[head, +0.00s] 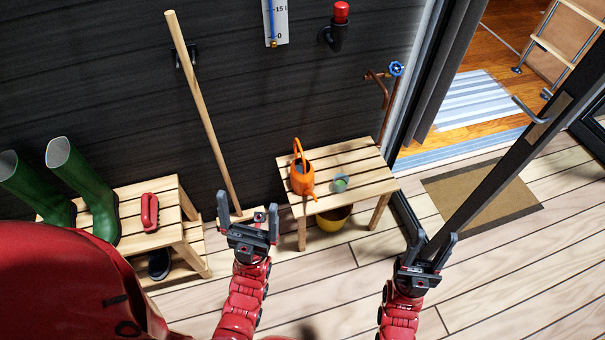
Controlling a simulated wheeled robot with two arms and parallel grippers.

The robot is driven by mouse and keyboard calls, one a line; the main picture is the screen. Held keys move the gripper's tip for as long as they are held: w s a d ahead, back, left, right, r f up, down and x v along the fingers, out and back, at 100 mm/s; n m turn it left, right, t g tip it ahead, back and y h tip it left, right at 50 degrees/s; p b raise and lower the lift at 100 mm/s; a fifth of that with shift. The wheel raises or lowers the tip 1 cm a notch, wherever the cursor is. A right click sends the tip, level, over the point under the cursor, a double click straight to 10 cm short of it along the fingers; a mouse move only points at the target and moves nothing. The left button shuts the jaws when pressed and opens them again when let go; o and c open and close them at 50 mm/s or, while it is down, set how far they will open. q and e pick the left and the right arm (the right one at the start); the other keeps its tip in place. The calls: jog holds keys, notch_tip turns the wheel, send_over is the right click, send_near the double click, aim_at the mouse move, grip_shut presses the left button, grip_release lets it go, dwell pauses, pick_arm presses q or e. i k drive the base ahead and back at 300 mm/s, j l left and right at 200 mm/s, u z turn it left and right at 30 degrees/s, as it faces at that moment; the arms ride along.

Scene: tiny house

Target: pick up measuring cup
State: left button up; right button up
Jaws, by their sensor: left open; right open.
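A small greenish cup (341,183), which looks like the measuring cup, stands on the slatted wooden table (365,160) by the dark wall. It is small in the picture, so its markings and handle cannot be made out. My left gripper (248,212) is open and empty, in front of the table and left of the cup. My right gripper (434,246) is open and empty, to the right and nearer to me than the cup. Both grippers are apart from the cup.
An orange watering can (302,181) stands just left of the cup. A yellow bucket (333,220) is under the table. A long wooden pole (205,120) leans on the wall. A bench (160,198) with green boots (85,190) is at left. An open door (510,140) is at right.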

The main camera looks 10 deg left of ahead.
aim_at(342, 180)
jog(key=i+j+z, duration=0.1)
jog(key=j, duration=0.25)
jog(key=i+j, duration=0.3)
jog(key=i+j+z, duration=0.15)
jog(key=j, duration=0.25)
jog(key=i+j, duration=0.25)
jog(key=j, duration=0.15)
jog(key=z, duration=0.05)
